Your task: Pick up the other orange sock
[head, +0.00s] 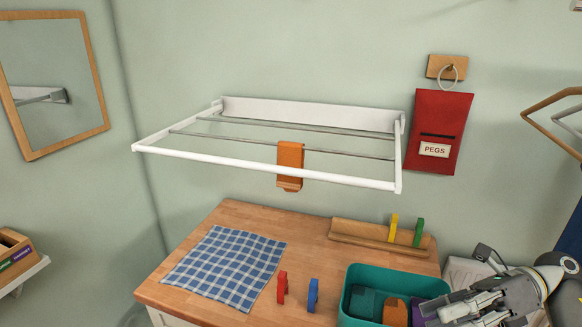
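One orange sock (290,163) hangs over a bar of the white wall-mounted drying rack (265,165), near its front rail. Another orange item (395,312), which looks like the other sock, lies in the teal basket (352,318) at the bottom of the view. A teal item (366,303) lies to its left and a purple item (416,312) to its right. My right gripper (432,312) comes in from the right, with its fingers over the basket's right side, near the purple item. Its opening is not clear from this angle. My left gripper is out of view.
A blue checked cloth (225,267) lies on the wooden counter (330,280). A red peg (282,288) and a blue peg (313,294) stand nearby. Yellow (393,228) and green (419,232) pegs stand on a wooden holder (360,232). A red pegs bag (441,125) hangs right.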

